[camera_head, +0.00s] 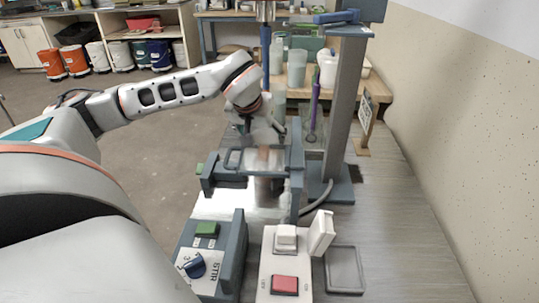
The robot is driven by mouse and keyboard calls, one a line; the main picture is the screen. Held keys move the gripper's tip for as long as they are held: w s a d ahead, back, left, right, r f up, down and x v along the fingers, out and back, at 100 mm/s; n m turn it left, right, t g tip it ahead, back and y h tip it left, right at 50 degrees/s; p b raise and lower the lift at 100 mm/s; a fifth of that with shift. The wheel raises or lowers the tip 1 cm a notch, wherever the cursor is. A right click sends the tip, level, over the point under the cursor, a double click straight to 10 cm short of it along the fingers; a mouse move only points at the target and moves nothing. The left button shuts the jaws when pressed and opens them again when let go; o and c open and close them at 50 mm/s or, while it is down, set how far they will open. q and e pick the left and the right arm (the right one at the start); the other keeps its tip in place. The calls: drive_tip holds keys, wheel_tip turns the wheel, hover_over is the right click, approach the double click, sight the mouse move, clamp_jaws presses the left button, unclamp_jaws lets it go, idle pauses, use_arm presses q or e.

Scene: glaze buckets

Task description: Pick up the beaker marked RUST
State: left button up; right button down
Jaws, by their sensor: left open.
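No RUST marking is readable in the head view, so I cannot tell for sure which vessel is that beaker. A brownish, blurred vessel-like shape (268,190) shows below the grey frame of the bench device (209,186). My left gripper (264,138) hangs down at the end of the left arm, above the back of this frame. It is open, and I see nothing held in it. Its fingertips are small and partly lost against the device. My right gripper is out of view.
A tall grey column (343,110) stands right of the gripper, with a purple-handled tool (315,108) beside it. Translucent containers (297,68) and a white jug (328,68) stand behind. A control box with a red button (285,284) is in front. The right bench side is mostly clear.

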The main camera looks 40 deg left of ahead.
sight(267, 140)
use_arm(q)
drive_tip(key=b+x, duration=0.2)
drive_tip(key=x, duration=0.3)
drive_tip(key=shift+w+f, duration=0.25)
drive_tip(key=shift+w, duration=0.1)
drive_tip(key=shift+w+a+r, duration=0.1)
drive_tip(key=c, duration=1.5)
drive_tip(key=shift+r, duration=0.15)
drive_tip(key=c, duration=0.4)
drive_tip(key=shift+o, duration=0.2)
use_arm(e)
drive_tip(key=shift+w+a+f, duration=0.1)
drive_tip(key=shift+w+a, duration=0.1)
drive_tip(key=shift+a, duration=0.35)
use_arm(q)
drive_tip(key=shift+r, duration=0.1)
